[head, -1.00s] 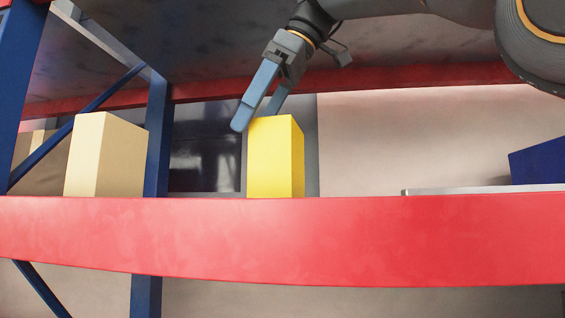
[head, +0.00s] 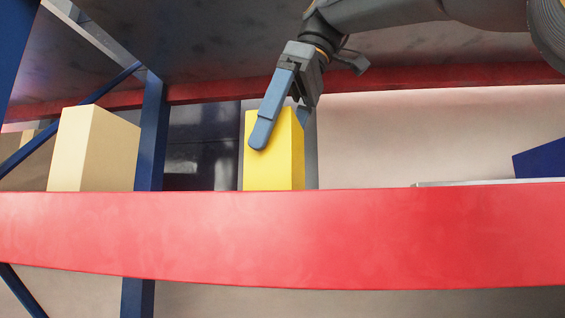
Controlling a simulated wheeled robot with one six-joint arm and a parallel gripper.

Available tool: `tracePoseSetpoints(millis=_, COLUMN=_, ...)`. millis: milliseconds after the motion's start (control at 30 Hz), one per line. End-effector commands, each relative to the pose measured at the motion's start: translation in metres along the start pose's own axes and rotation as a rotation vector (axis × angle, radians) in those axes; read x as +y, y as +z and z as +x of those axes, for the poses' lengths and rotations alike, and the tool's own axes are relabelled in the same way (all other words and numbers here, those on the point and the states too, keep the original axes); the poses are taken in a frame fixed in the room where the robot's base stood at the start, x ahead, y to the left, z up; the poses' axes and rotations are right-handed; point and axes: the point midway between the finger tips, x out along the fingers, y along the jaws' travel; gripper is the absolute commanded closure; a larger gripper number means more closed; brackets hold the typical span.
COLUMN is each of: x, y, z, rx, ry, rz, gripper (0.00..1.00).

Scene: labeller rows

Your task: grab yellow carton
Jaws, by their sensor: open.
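The yellow carton (head: 272,170) stands upright on the shelf behind the red beam, left of the picture's middle. The beam's top edge cuts off the view of its foot. My gripper (head: 281,132) reaches down from the upper right and is open. One blue-grey finger crosses the front of the carton's upper part. I cannot tell whether either finger touches the carton.
A beige carton (head: 95,150) stands left, beside a blue rack post (head: 152,135). The red beam (head: 300,235) runs across the front. A dark shelf underside (head: 200,45) hangs above. A blue object (head: 540,160) lies far right, with a wide gap before it.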

Motion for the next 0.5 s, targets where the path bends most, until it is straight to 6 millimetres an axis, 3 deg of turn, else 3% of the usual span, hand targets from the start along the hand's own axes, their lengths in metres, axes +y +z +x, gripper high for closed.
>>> tracePoseSetpoints(millis=300, x=-0.002, y=0.001, z=0.034, rx=-0.001, ry=-0.001, rz=0.002, gripper=0.00)
tracePoseSetpoints(millis=500, x=-0.001, y=0.001, z=0.037, rx=0.001, ry=0.002, rz=0.003, gripper=0.00)
